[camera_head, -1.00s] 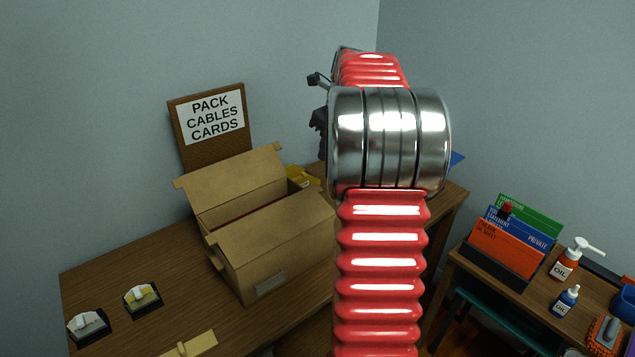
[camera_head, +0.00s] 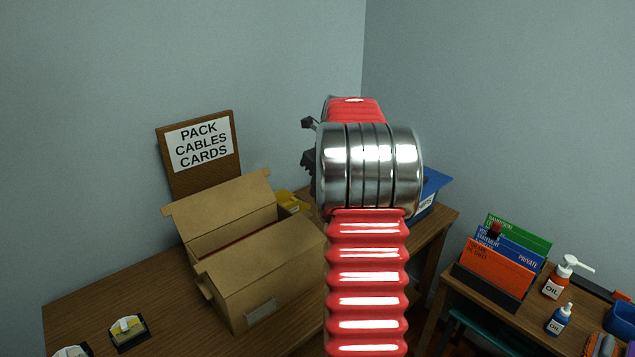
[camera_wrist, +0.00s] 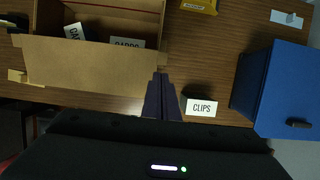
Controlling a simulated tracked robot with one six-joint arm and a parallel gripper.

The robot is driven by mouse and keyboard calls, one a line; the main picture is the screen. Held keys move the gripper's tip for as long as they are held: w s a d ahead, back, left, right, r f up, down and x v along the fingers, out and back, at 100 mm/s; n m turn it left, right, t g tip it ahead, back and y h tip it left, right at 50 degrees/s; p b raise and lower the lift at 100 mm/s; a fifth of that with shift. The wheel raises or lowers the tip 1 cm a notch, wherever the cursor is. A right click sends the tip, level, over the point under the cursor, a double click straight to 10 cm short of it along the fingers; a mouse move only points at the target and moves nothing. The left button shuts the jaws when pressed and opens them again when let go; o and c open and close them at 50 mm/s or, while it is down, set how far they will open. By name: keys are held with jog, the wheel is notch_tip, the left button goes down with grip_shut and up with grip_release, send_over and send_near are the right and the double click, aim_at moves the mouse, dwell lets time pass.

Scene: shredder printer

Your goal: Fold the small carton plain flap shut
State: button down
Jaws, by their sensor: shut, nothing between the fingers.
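The small brown carton (camera_head: 262,293) stands on the wooden desk with its top open. In the head view its back flap (camera_head: 225,208) stands up and tilts back, and its front flap (camera_head: 258,255) slopes outward. I cannot tell which one is the plain flap. In the wrist view the near flap (camera_wrist: 90,65) is spread out, and white cards, one reading CARDS (camera_wrist: 127,43), lie inside. My gripper (camera_wrist: 161,78) is shut and empty, just right of that flap's right end; contact cannot be told. In the head view my arm mostly hides it.
A blue box (camera_wrist: 277,88) stands to the right, with a CLIPS label (camera_wrist: 202,108) on a dark holder between. A yellow item (camera_head: 290,200) is behind the carton. A sign board (camera_head: 200,150) rises at the back. A side table (camera_head: 445,282) holds folders and bottles.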

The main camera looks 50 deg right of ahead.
aim_at(307, 216)
jog(key=x, duration=0.9)
jog(key=shift+f, duration=0.1)
